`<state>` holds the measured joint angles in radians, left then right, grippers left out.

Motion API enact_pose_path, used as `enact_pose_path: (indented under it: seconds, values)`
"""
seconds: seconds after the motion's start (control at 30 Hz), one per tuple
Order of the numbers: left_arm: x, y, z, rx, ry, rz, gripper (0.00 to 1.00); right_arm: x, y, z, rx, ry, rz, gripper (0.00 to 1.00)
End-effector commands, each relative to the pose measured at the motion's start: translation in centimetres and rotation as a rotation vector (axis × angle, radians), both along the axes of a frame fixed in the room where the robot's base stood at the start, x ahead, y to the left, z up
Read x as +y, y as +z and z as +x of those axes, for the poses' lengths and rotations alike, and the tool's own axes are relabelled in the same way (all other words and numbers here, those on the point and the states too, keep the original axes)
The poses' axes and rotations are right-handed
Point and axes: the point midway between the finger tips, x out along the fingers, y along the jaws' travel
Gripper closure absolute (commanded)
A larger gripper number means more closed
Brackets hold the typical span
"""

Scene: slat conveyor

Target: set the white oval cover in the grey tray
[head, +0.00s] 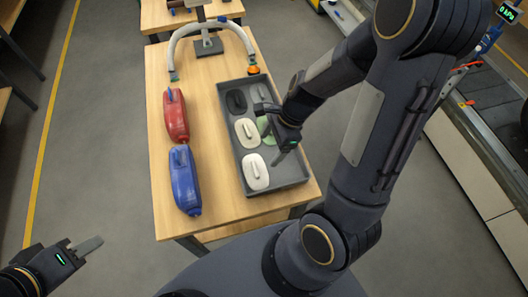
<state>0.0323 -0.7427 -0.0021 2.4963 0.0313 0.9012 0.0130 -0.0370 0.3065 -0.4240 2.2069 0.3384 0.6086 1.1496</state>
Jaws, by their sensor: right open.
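The grey tray (222,136) lies on the wooden table and holds several oval covers with raised handles. A white oval cover (255,173) lies flat in its near left part. A second whitish oval cover (246,133) lies just behind it, and a black one (236,102) is farther back. A green piece (263,126) is partly hidden by my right gripper (269,134). That gripper is open over the tray's middle, its fingers apart, with nothing seen between them. My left gripper (86,247) is off the table at the lower left; its finger gap is not clear.
The table's near left corner is clear. A conveyor (490,105) runs at the right.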

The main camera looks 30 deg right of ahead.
Motion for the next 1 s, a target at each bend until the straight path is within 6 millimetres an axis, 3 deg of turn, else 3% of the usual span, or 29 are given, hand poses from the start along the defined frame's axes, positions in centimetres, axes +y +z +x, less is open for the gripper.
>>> enact_pose_path:
  seconds: [0.27, 0.43, 0.63, 0.8, 1.0]
  values:
    - [0.0, 0.3, 0.0, 0.000, 0.000, 0.000, 0.64, -0.4, 3.2, -0.4, -0.052, 0.063, 0.007, 0.23]
    - [0.0, 0.3, 0.0, 0.000, 0.000, 0.000, 0.64, 1.1, 8.6, -2.3, -0.317, 0.404, -0.012, 0.23]
    - [0.0, 0.3, 0.0, 0.000, 0.000, 0.000, 0.64, 2.7, 14.2, -7.0, -0.688, 0.958, -0.211, 0.23]
    - [0.0, 0.3, 0.0, 0.000, 0.000, 0.000, 0.64, 3.2, 15.9, -10.0, -0.842, 1.297, -0.417, 0.23]
    - [0.0, 0.3, 0.0, 0.000, 0.000, 0.000, 0.64, 3.2, 16.2, -11.3, -0.881, 1.447, -0.517, 0.23]
